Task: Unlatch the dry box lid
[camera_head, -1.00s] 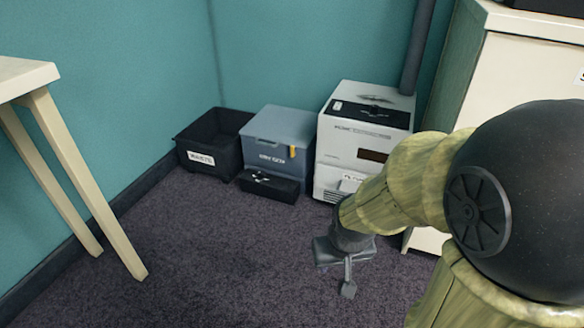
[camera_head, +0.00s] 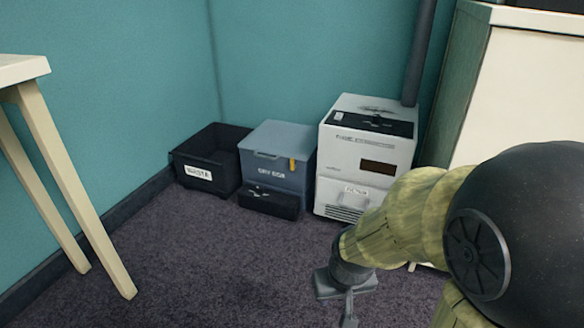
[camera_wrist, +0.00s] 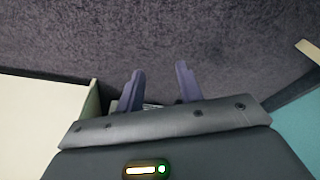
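The lid looks closed. A small yellow tab (camera_head: 292,165) hangs at the front right below the lid edge and looks like the latch. My gripper (camera_head: 348,302) is in front and to the right of the box, low over the carpet, well apart from it. In the wrist view my gripper (camera_wrist: 158,82) has its two fingers spread with carpet between them. The dry box does not show clearly there.
A black open bin (camera_head: 208,166) stands left of the dry box. A white machine (camera_head: 362,160) stands close on the right. A wooden table (camera_head: 45,150) is at left and a cream cabinet (camera_head: 500,100) at right. Carpet between is clear.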

